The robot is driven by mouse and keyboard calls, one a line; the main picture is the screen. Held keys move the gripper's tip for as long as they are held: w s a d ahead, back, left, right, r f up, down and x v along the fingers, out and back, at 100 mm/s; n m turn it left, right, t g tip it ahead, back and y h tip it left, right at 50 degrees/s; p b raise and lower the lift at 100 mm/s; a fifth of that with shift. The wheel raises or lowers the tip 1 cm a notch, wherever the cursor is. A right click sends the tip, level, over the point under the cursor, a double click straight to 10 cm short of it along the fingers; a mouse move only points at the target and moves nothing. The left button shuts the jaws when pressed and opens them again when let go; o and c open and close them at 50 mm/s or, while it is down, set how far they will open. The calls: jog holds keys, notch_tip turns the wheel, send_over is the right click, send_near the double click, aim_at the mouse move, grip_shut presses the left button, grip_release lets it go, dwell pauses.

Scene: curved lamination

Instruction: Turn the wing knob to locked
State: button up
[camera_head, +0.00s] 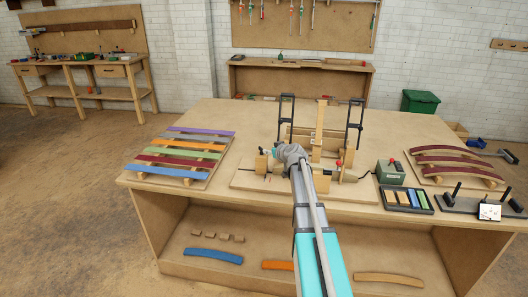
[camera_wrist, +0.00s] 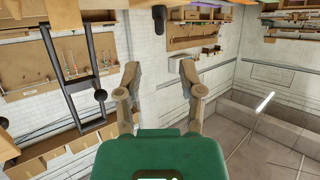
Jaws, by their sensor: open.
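I cannot clearly pick out the wing knob in either view. The wooden bending jig (camera_head: 320,135) stands on the bench, with black upright clamp frames at its back. A small red knob (camera_head: 338,163) sits at its right side. My arm reaches to the jig's front left, and my wrist hides part of it. In the wrist view my gripper (camera_wrist: 159,67) has its two tan fingers spread, with nothing between them. A dark knob-like part (camera_wrist: 159,17) hangs above the fingers at the top edge, apart from them; I cannot tell whether it is the wing knob.
A black clamp frame (camera_wrist: 78,75) stands left of my fingers in the wrist view. On the bench, a rack of coloured strips (camera_head: 190,148) lies left. A green box (camera_head: 391,174), a strip tray (camera_head: 407,199) and a rack of curved strips (camera_head: 455,165) lie right.

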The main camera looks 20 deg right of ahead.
jog(key=b+x, duration=0.2)
jog(key=x, duration=0.6)
jog(key=shift+w+f+b, duration=0.1)
jog(key=shift+w+b, duration=0.2)
jog(key=shift+b, duration=0.1)
